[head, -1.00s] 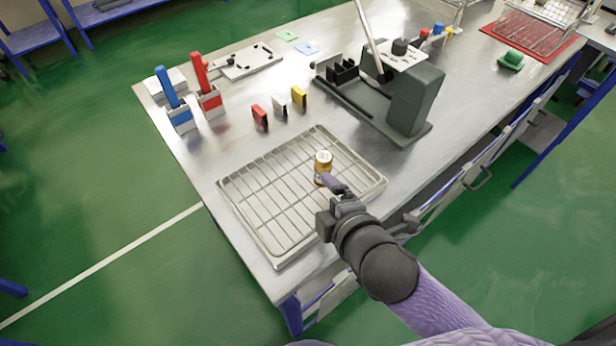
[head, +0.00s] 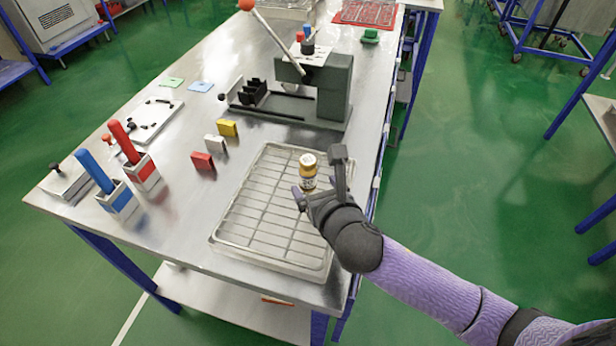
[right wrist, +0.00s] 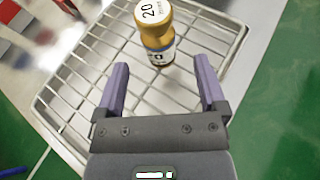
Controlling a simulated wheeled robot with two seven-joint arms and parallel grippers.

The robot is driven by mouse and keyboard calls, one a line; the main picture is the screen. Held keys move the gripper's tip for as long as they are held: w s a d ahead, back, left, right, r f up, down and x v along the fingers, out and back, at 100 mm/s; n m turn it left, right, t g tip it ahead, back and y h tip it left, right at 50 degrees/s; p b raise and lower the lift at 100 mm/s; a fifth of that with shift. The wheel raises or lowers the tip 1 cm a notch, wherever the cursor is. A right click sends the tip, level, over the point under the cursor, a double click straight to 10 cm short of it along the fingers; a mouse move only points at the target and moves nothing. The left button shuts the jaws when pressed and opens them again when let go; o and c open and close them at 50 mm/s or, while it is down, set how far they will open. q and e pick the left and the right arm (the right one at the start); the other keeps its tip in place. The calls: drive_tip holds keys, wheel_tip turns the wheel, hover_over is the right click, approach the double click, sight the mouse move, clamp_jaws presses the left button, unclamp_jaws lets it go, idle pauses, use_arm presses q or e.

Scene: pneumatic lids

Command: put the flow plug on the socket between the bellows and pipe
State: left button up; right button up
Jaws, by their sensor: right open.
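I cannot make out a flow plug, a socket, bellows or a pipe by those names in these views. A small amber bottle (head: 308,170) with a white cap stands upright on the wire rack tray (head: 232,232). It also shows in the right wrist view (right wrist: 157,40), with "20" on the cap. My right gripper (head: 318,172) is open over the tray, close to the bottle. In the right wrist view, the bottle is just ahead of the spread fingers (right wrist: 160,80), with nothing clamped between them. My left gripper is not in view.
A grey lever press (head: 335,92) stands behind the tray. Red (head: 203,161), white (head: 215,143) and yellow (head: 228,127) blocks stand left of it. Blue-handled (head: 117,200) and red-handled (head: 140,172) holders stand at the left. Bare metal table lies between.

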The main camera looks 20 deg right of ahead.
sight(311, 180)
drive_tip(key=b+x, duration=0.2)
drive_tip(key=x, duration=0.3)
drive_tip(key=shift+w, duration=0.2)
drive_tip(key=shift+r, duration=0.15)
clamp_jaws()
